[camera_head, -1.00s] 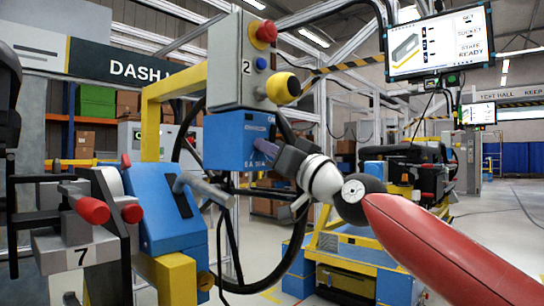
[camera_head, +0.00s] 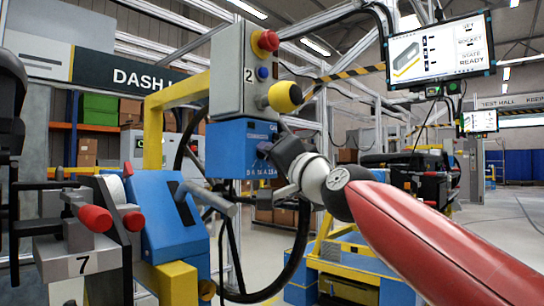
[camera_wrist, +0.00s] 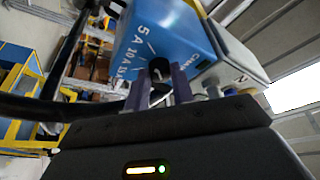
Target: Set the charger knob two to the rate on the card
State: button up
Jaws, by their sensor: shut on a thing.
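The blue charger (camera_head: 225,150) hangs under the grey box marked 2 (camera_head: 230,95). In the wrist view the charger face (camera_wrist: 135,35) shows the marks 5 A, 10 A and a partly hidden 15 A. A dark round knob (camera_wrist: 159,68) on that face stands between the two purple-grey fingers of my gripper (camera_wrist: 160,88). My gripper is shut on this knob. In the head view my gripper (camera_head: 264,148) is at the charger's lower right, and the knob is hidden there. I cannot make out a rate card in either view.
A black cable (camera_head: 300,250) loops below. A screen (camera_head: 440,50) reads SET, SOCKET, STATE READY.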

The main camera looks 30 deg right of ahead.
dwell(0.3)
jog(key=o, duration=1)
jog(key=shift+s, duration=0.1)
jog(key=b+v, duration=0.1)
jog(key=v, duration=0.6)
jog(key=shift+s, duration=0.3)
jog(key=shift+f, duration=0.1)
